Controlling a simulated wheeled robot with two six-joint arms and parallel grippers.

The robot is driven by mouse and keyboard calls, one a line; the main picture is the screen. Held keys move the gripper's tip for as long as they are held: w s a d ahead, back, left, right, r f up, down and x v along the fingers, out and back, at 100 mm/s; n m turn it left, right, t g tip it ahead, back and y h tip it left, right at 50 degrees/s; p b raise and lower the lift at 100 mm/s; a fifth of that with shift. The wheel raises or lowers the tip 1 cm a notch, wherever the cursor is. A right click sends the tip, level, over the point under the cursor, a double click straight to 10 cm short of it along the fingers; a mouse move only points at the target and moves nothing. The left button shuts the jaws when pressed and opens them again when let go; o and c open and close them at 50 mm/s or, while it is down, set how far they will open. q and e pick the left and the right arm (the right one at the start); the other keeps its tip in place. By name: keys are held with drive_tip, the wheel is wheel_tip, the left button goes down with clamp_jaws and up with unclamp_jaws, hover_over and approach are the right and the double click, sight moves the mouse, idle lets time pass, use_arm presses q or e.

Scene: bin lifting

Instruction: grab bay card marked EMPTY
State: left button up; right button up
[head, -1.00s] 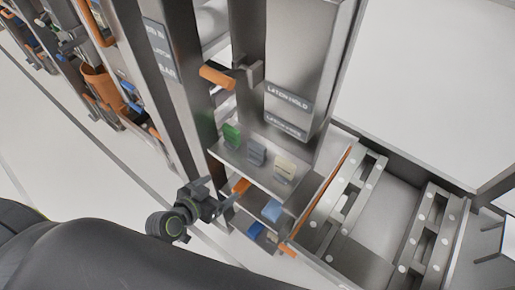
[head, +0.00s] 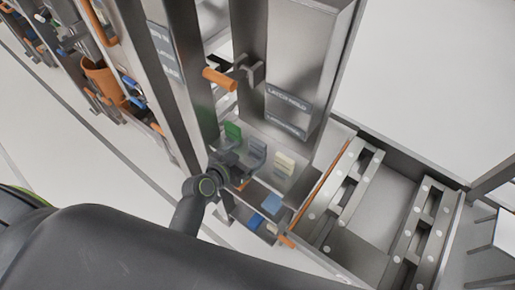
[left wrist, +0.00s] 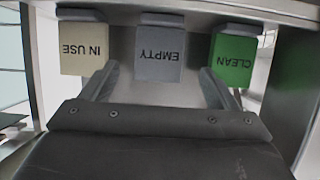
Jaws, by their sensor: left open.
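The grey EMPTY card (head: 257,149) stands on a small shelf, between the green CLEAN card (head: 233,131) and the cream IN USE card (head: 284,163). In the left wrist view the lettering is upside down, with the EMPTY card (left wrist: 160,52) in the middle. The IN USE card (left wrist: 82,46) is on its left and the CLEAN card (left wrist: 234,60) on its right. My left gripper (left wrist: 158,72) is open, one finger on each side of the EMPTY card's width. I cannot tell whether the fingers touch it. My right gripper is not in view.
An orange handle (head: 219,79) sticks out above the cards. A blue item (head: 271,204) lies on a lower shelf under them. Metal rails (head: 340,195) with an orange edge stand to the right. An orange cup (head: 103,82) is at the upper left.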

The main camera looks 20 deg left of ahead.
sight(256, 148)
use_arm(q)
drive_tip(key=shift+w+d+f, duration=0.2)
drive_tip(key=shift+w+f, duration=0.05)
drive_tip(key=shift+w, duration=0.3)
drive_tip(key=shift+w+d+f+p, duration=0.15)
drive_tip(key=shift+w+d+p, duration=0.15)
drive_tip(key=shift+w+p, duration=0.25)
drive_tip(key=shift+x, duration=2)
drive_tip(key=shift+s+f, duration=0.1)
